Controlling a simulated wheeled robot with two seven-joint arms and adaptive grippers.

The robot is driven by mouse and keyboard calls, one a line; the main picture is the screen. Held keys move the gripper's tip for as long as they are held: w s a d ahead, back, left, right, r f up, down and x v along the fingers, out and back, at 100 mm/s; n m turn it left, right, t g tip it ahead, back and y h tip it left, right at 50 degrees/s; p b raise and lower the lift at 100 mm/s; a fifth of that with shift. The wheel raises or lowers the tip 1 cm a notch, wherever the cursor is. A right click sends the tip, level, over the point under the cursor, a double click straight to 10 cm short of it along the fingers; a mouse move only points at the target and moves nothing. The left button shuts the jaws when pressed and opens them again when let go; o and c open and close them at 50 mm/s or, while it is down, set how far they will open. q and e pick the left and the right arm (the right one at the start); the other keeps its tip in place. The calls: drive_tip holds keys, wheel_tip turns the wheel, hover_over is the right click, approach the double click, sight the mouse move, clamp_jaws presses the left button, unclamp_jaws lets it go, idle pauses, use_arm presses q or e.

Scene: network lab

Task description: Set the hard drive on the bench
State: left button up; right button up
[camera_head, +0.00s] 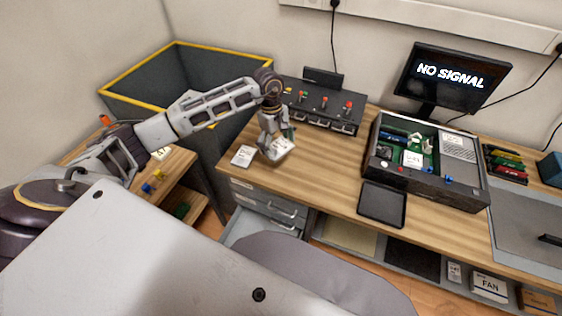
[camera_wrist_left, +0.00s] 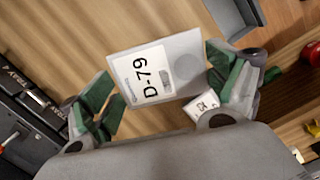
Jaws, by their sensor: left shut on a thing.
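A hard drive (camera_wrist_left: 157,77), a flat grey box with a white label reading D-79, is held between the green-padded fingers of my left gripper (camera_wrist_left: 160,92) in the left wrist view. In the head view the left gripper (camera_head: 275,145) points down over the left part of the wooden bench (camera_head: 310,165), and the drive (camera_head: 281,149) shows just below it. I cannot tell whether the drive touches the bench. My right gripper is not in view.
Another labelled drive (camera_head: 243,156) lies near the bench's left end. A dock with colored buttons (camera_head: 322,107) stands behind. To the right are an open server case (camera_head: 425,160), a black tray (camera_head: 382,204) and a monitor (camera_head: 453,76). The bench between has bare wood.

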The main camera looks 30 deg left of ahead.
sight(276, 146)
use_arm(q)
wheel_tip(276, 146, down, 4)
drive_tip(key=shift+f, duration=0.3)
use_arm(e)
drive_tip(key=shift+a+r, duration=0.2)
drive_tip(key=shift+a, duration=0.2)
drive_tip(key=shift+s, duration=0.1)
use_arm(q)
drive_tip(key=shift+f+p, duration=0.4)
drive_tip(key=shift+f, duration=1.45)
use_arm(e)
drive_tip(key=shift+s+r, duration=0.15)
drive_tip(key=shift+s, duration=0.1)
use_arm(q)
drive_tip(key=shift+f, duration=0.1)
drive_tip(key=o, duration=0.9)
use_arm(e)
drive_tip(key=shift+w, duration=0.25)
